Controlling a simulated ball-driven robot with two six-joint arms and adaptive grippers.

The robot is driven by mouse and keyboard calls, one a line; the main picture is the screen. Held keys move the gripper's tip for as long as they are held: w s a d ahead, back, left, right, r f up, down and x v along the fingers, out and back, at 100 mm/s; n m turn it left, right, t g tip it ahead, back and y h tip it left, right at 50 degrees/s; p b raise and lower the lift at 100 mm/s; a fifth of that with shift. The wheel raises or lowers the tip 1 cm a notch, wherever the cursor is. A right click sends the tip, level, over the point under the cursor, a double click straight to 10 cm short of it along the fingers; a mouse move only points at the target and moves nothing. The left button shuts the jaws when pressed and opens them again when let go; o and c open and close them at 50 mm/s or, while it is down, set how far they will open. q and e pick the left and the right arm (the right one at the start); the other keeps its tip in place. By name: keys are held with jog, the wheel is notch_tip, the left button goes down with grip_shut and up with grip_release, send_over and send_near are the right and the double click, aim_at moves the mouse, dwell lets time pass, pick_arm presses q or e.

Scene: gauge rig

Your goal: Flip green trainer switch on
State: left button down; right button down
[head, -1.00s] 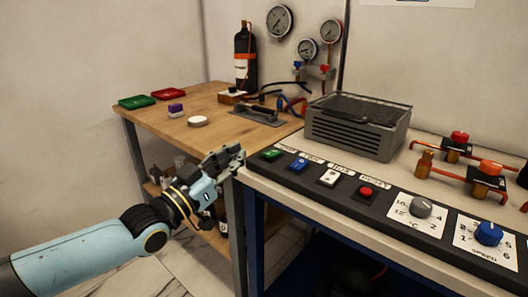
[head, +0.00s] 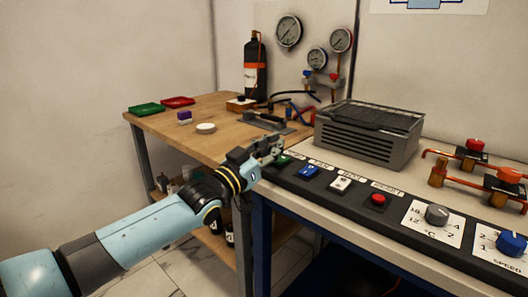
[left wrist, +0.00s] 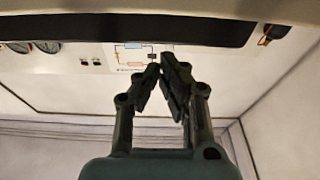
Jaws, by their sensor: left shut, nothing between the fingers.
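The green trainer switch (head: 283,160) is at the left end of the black control strip (head: 330,184) on the bench's front edge. My left gripper (head: 274,147) is at the switch and partly covers it in the head view; whether it touches cannot be told. Its fingers are shut and empty; in the left wrist view the fingertips (left wrist: 163,62) come together. The switch does not show clearly in the left wrist view, and its position cannot be read. My right gripper is not in view.
Right of the green switch are a blue switch (head: 309,171), a white switch (head: 340,184), a red button (head: 377,199) and a grey knob (head: 436,214). A grey vented box (head: 368,135) stands behind the strip. A wooden table (head: 225,140) is at the left.

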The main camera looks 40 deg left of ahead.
pick_arm(q)
jog(key=shift+s+f, duration=0.2)
jog(key=shift+f, duration=0.85)
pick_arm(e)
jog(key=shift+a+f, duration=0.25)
